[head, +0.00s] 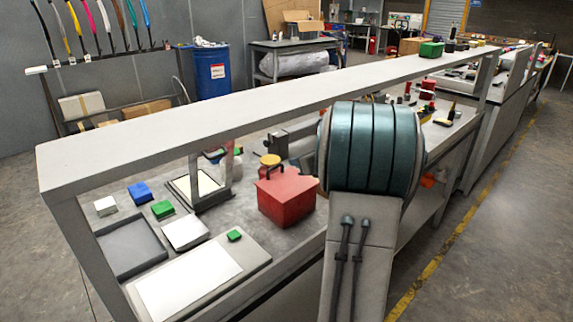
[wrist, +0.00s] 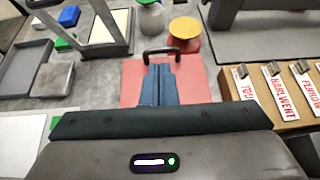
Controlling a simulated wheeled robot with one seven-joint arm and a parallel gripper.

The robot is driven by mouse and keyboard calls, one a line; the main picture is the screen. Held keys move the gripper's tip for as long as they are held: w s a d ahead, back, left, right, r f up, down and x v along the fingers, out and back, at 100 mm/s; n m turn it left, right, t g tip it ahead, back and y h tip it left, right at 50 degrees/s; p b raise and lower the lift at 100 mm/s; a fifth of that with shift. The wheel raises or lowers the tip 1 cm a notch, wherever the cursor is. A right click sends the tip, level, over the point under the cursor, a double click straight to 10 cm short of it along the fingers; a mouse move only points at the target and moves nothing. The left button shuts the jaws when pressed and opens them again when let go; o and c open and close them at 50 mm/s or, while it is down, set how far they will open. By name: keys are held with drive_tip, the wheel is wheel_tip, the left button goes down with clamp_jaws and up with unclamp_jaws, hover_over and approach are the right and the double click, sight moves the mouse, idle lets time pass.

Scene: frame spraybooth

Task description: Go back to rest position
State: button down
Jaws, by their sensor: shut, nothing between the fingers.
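My gripper (wrist: 160,84) shows in the wrist view with its two blue fingers together and nothing between them. It is over a red box (wrist: 190,85) with a dark handle (wrist: 162,54); the fingertips appear just in front of the handle. Whether they touch the box I cannot tell. In the head view the red box (head: 287,199) stands on the bench, and my teal and grey arm covers the area to its right. My gripper is hidden there.
The grey bench (head: 264,135) holds a tray (head: 131,246), a white panel (head: 190,281) and small blue, green and white blocks. A raised shelf (head: 230,95) runs along it. Floor (head: 520,220) right of the bench is clear.

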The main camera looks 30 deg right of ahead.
drive_tip(key=s+a+n+g+y, duration=0.1)
drive_tip(key=s+a+n+g, duration=0.1)
drive_tip(key=s+a+n, duration=0.4)
drive_tip(key=s+a+n+g+y, duration=0.1)
drive_tip(key=s+a+n+g, duration=0.1)
drive_tip(key=a+n, duration=0.5)
drive_tip(key=s+a+n+g+y, duration=0.1)
drive_tip(key=s+a+n+g, duration=0.2)
drive_tip(key=a, duration=0.6)
drive_tip(key=s+a+f+n+g+h, duration=0.1)
drive_tip(key=s+a+f+n+h, duration=0.1)
drive_tip(key=s+n, duration=0.6)
drive_tip(key=s+a+f+n+g+h, duration=0.1)
drive_tip(key=s+a+f+n+h, duration=0.1)
drive_tip(key=s+n, duration=0.7)
drive_tip(key=shift+a+f+n+g+h, duration=0.3)
drive_tip(key=shift+a+f+n+h, duration=0.15)
drive_tip(key=shift+a, duration=0.7)
